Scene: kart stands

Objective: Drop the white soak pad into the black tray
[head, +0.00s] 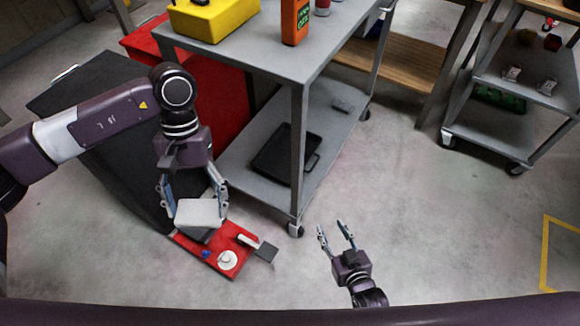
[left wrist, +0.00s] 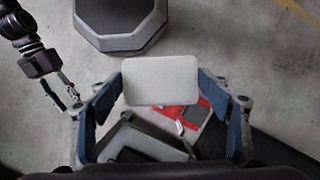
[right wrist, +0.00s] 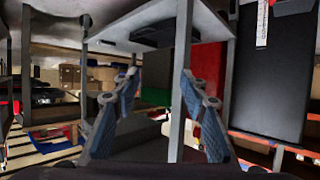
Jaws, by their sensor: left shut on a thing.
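The white soak pad (head: 198,214) is a pale, flat, rounded rectangle. My left gripper (head: 195,203) is shut on it, with one finger at each side edge. The left wrist view shows the pad (left wrist: 160,82) between both fingers, above the floor and a red mat. The black tray (head: 285,153) lies on the lower shelf of the grey cart, to the right of the pad and apart from it. My right gripper (head: 337,232) is open and empty, low over the floor in front of the cart. Its spread fingers also show in the right wrist view (right wrist: 160,85).
The red mat (head: 222,268) holds small items below the pad. Open floor lies right of the cart.

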